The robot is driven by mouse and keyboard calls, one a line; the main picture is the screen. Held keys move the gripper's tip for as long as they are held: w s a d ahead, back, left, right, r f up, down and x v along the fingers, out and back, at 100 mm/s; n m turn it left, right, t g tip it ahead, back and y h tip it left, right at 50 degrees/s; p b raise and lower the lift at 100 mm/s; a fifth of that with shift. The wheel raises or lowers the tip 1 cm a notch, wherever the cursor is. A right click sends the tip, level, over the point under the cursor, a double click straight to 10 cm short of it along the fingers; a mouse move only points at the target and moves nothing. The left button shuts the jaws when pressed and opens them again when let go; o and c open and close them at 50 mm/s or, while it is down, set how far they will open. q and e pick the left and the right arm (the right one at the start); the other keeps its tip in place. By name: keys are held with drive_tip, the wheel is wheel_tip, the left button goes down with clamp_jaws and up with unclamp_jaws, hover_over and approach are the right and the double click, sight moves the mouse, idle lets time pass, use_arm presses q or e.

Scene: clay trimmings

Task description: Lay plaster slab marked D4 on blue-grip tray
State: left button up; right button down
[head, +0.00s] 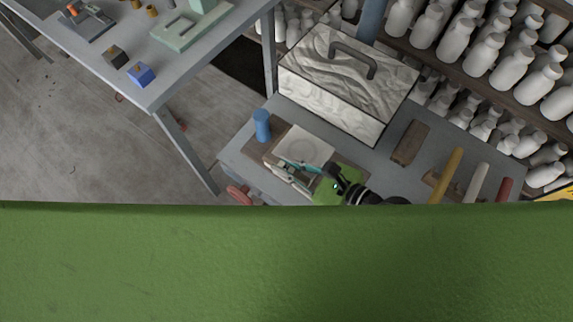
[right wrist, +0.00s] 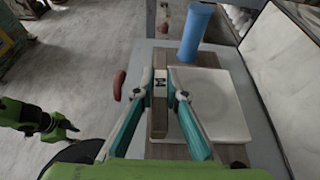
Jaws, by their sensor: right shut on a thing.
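A pale square plaster slab (head: 303,149) with a round shallow ring lies flat on a brown board (head: 270,136). A blue upright cylinder (head: 262,125) stands at the board's far left; I take this as the blue-grip tray. In the right wrist view the slab (right wrist: 215,100) and blue cylinder (right wrist: 197,35) show clearly. My right gripper (right wrist: 161,82) has teal fingers shut on a small pale piece with a dark mark, at the slab's left edge. The mark is too small to read. A dark gripper on a green arm, likely my left (right wrist: 66,130), is off to the left.
A large white textured block (head: 335,95) with a dark handle stands behind the tray. Shelves of white bottles (head: 490,55) line the back. Another table (head: 215,58) stands at left.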

drive_tip(key=c, duration=2.4)
unclamp_jaws()
drive_tip(key=shift+f, duration=0.1)
drive_tip(key=shift+c, duration=0.2)
drive_tip(key=o, duration=0.4)
drive_tip(key=shift+r, duration=0.2)
drive_tip(key=shift+s+d, duration=0.25)
drive_tip(key=shift+d, duration=0.05)
drive_tip(key=b+v, duration=0.2)
drive_tip(key=v, duration=0.8)
drive_tip(key=shift+f, duration=0.2)
drive_tip(key=shift+v, duration=0.75)
